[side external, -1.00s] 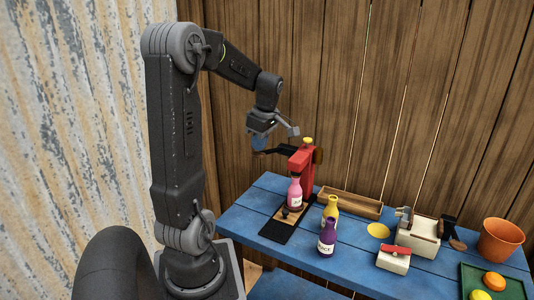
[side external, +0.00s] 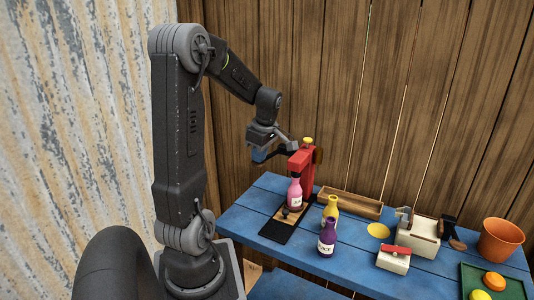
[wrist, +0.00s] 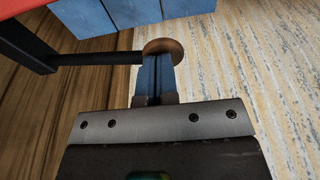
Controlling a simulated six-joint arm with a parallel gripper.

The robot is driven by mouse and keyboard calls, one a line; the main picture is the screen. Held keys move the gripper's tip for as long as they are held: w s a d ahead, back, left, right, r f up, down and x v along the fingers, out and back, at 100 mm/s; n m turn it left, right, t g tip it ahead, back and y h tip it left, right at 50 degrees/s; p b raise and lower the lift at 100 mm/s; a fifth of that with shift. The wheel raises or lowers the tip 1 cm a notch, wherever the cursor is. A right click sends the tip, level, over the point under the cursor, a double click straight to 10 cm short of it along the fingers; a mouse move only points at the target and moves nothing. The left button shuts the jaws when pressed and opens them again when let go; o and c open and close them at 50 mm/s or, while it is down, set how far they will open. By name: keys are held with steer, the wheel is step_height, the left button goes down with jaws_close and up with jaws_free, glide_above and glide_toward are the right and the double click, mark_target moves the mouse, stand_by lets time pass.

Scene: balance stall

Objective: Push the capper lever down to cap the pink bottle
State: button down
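The pink bottle (side external: 294,193) stands upright on the wooden base of the red capper (side external: 307,172), under its head. The capper's black lever (wrist: 95,59) reaches out sideways and ends in a round wooden knob (wrist: 163,44). My gripper (side external: 257,157) is beside the capper at the lever's outer end. Its blue fingers (wrist: 158,68) are together with nothing between them. In the wrist view their tips overlap the knob; I cannot tell if they touch it. In the side view the gripper hides the knob and part of the lever.
A yellow bottle (side external: 330,208) and a purple bottle (side external: 327,237) stand right of the capper on the blue table (side external: 253,203). A wooden tray (side external: 349,203) lies behind them. A white scale-like device (side external: 425,236), an orange pot (side external: 500,240) and a green fruit tray (side external: 512,284) are farther right.

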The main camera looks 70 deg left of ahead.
steer(key=shift+s+d+f, duration=0.15)
steer(key=shift+f, duration=1.15)
steer(key=shift+w+a+r, duration=0.15)
steer(key=shift+r, duration=1.65)
steer(key=shift+w+a+r, duration=0.1)
steer(key=shift+r, duration=1.7)
